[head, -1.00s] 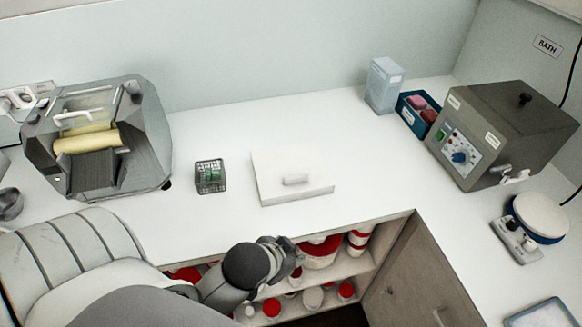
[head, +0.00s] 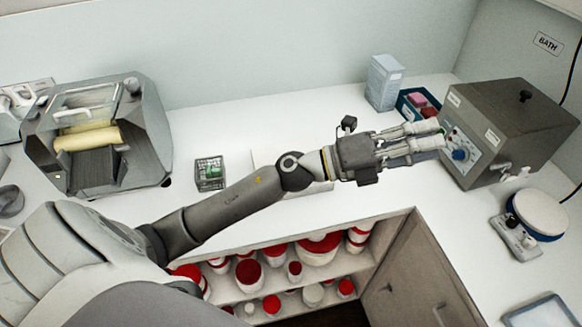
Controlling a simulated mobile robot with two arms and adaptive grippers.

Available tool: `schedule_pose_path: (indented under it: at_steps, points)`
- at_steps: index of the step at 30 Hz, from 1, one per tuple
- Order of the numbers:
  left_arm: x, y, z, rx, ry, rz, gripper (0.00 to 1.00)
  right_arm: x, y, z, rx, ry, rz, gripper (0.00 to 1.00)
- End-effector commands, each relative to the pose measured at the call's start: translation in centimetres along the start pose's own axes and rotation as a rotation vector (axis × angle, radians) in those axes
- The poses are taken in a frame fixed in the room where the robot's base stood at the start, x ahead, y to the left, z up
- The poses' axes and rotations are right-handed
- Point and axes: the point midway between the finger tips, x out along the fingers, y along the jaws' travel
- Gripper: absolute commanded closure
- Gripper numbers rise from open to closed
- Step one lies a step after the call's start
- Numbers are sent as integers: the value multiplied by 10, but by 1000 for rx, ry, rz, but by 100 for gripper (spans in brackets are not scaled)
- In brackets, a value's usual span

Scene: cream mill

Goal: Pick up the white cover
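The white cover (head: 264,158), a flat white slab that showed a small bar handle on its front part earlier, lies on the white counter at the middle. My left arm now crosses over it and hides most of it, handle included. My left gripper (head: 438,136) is stretched out to the right of the cover, above the counter in front of the grey bath unit. Its fingers point right with a gap between them, and I see nothing held. My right gripper is not in view.
The grey bath unit (head: 520,125) stands close by my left fingertips in the picture. A blue bin (head: 408,115) and a pale carton (head: 384,83) stand behind. A small wire basket (head: 209,174) is left of the cover, with a roller machine (head: 98,140) further left. An open cupboard below holds red-lidded jars.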

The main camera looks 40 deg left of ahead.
Motion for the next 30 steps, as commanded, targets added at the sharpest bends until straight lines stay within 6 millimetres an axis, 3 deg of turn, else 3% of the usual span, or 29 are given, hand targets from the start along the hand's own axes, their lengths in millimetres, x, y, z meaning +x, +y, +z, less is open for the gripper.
schedule_pose_path:
  at_steps: [5, 10, 14, 18, 24, 30]
  points:
    - [-5, 32, -31, 304, 372, 118, 65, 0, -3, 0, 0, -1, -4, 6]
    - [-43, 82, -31, 539, 706, 318, 65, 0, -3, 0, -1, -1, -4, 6]
    - [-91, 119, -3, 670, 938, 530, 65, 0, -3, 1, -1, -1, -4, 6]
    - [-152, 140, 45, 746, 1144, 788, 65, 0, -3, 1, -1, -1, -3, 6]
    - [-221, 137, 103, 748, 1314, 1085, 65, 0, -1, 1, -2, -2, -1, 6]
    - [-249, 134, 121, 724, 1371, 1198, 65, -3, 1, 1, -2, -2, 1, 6]
